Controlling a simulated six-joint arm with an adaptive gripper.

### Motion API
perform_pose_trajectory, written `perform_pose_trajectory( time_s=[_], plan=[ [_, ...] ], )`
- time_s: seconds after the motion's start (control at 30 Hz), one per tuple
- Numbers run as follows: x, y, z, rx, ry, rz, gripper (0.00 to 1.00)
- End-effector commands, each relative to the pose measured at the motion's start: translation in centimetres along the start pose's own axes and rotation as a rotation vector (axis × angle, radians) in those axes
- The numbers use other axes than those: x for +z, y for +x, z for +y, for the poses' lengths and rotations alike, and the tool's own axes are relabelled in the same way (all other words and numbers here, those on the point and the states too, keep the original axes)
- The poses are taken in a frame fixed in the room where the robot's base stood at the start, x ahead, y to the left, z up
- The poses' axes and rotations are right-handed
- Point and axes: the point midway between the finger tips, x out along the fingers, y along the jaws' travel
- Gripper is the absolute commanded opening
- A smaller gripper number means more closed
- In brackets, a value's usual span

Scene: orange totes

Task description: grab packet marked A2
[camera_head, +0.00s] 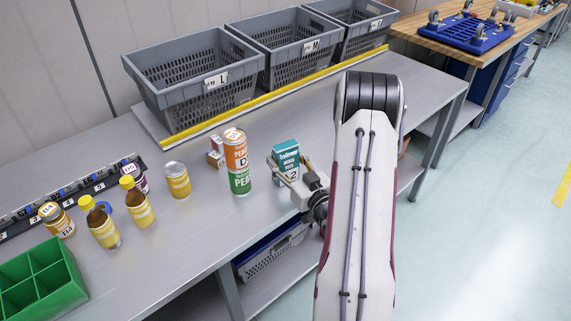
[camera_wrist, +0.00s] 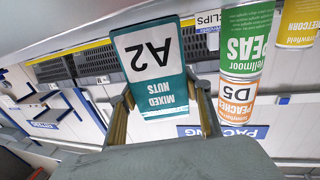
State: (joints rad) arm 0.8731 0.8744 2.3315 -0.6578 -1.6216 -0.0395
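The packet marked A2 (camera_wrist: 158,78) is a teal and white box labelled "Mixed Nuts", inverted in the wrist view. In the head view the teal packet (camera_head: 286,157) stands on the grey bench, right of a stacked pair of cans. My gripper (camera_head: 288,168) is low at the bench's front side, with its fingers on either side of the packet. In the wrist view my gripper (camera_wrist: 163,92) is open, its tan fingers flanking the packet, with a gap visible at the left finger. The packet's lower part is partly hidden by the gripper in the head view.
The D5 peaches can (camera_head: 236,150) sits on a green peas can (camera_head: 240,181), close left of the packet. A small carton (camera_head: 216,150), a yellow can (camera_head: 177,180) and bottles (camera_head: 138,203) stand farther left. Grey crates (camera_head: 190,113) line the back.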

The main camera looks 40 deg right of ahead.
Motion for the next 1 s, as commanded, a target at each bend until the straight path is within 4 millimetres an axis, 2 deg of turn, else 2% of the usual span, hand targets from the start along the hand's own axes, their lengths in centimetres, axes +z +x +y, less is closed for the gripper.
perform_pose_trajectory(
  time_s=[0.57,0.77,1.0],
  plan=[
    [-0.5,0.0,0.0,0.000,-0.001,0.002,0.23],
    [-1.5,0.0,0.0,0.000,-0.001,0.003,0.23],
    [-3.7,0.0,0.0,0.000,-0.002,0.004,0.23]
  ],
)
